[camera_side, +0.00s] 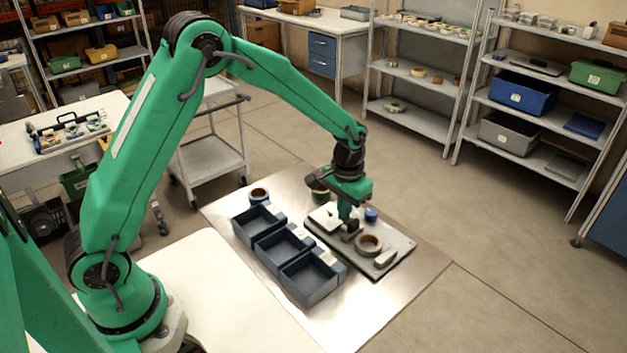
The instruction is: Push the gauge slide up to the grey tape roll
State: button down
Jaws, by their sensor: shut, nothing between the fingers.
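The grey tape roll (369,244) lies flat on a grey board (405,243), its brown core showing. A small pale block (385,258) sits close to its lower right side. My gripper (349,229) points down over the board, just left of the roll. It is shut with nothing held. A pale, flat piece (323,218) lies left of my gripper. I cannot tell for certain which piece is the gauge slide. The fingers hide part of the board, and I cannot tell whether they touch anything there.
Three dark blue bins (310,276) stand in a row left of the board. A blue roll (371,214) is behind the grey one. Another dark roll (259,195) lies beyond the bins, and a green one (320,195) behind my gripper. The metal sheet's front is clear.

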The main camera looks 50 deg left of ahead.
aim_at(354, 221)
jog(key=shift+d, duration=1.6)
dwell(1.6)
jog(key=shift+a, duration=0.45)
jog(key=shift+r, duration=0.15)
jog(key=shift+r, duration=3.35)
